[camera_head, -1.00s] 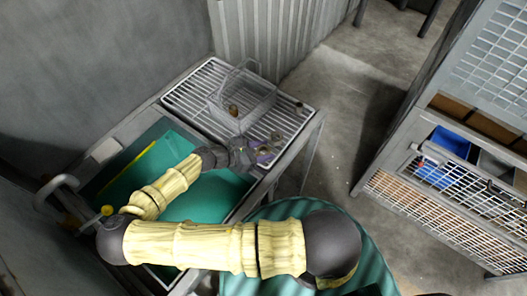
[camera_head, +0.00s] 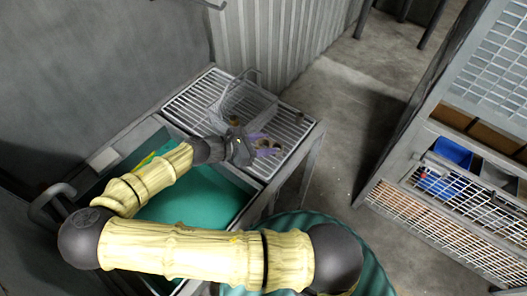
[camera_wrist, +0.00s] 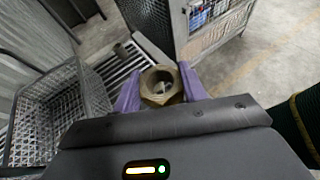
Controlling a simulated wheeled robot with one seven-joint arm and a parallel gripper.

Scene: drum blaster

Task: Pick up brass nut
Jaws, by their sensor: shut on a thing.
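The brass nut (camera_wrist: 160,86) is a thick hexagonal ring with a dark yellow-brown surface. In the wrist view it sits between the two purple fingers of my gripper (camera_wrist: 161,92), which are shut on it. In the head view my gripper (camera_head: 262,146) is over the slatted draining rack (camera_head: 186,103) at the right end of the bench. I cannot tell from the head view how high the nut is above the slats. Small brownish parts show beside the fingers there, partly hidden.
A small cylindrical part (camera_head: 299,118) stands near the rack's right edge. A teal basin (camera_head: 195,205) lies under my arm.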

